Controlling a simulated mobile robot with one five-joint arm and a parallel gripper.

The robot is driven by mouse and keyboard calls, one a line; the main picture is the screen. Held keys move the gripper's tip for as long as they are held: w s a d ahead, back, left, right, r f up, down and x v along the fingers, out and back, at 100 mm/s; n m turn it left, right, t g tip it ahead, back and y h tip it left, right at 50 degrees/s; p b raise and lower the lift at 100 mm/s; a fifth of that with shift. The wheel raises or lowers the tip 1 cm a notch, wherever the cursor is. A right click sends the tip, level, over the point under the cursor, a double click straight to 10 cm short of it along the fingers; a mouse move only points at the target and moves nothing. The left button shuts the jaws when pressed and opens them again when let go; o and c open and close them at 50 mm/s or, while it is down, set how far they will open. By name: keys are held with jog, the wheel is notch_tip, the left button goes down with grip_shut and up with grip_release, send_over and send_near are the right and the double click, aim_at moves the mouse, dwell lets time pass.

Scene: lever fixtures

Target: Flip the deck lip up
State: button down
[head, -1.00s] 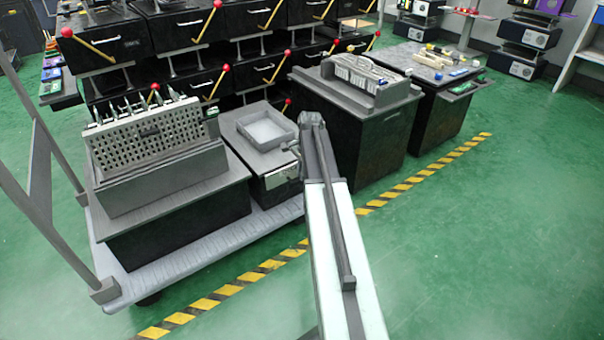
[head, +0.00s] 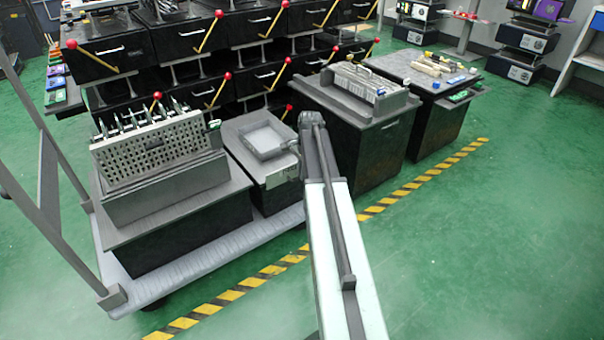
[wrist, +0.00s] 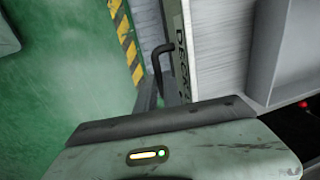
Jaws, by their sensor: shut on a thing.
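The deck fixture (head: 245,133) is a dark box with a shallow grey tray on top, in the middle of the head view. Its lip (head: 283,173) is a pale plate at the front edge, below the tray. In the wrist view the lip (wrist: 187,50) shows edge-on with "DECK" lettering, beside a pale grey surface. A bent black handle (wrist: 161,60) stands out from it. My gripper (head: 297,149) is at the lip's right end. In the wrist view my gripper (wrist: 163,94) is shut on the handle; its body partly hides the grip.
A perforated rack (head: 155,150) stands to the left on the same cart (head: 190,268). A dark cabinet (head: 350,140) stands close on the right. Red-knobbed levers (head: 210,32) line the drawers behind. Green floor in front is clear, with a yellow-black stripe (head: 272,270).

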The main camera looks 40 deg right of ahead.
jog(key=shift+r, duration=0.75)
jog(key=shift+f, duration=0.1)
jog(key=c, duration=1.8)
grip_release()
jog(key=shift+o, duration=0.2)
notch_tip(320, 180, up, 8)
jog(key=s+p, duration=0.1)
jog(key=p, duration=0.6)
jog(key=shift+s+f+p, duration=0.2)
jog(key=shift+p, duration=0.15)
jog(key=shift+a, duration=0.1)
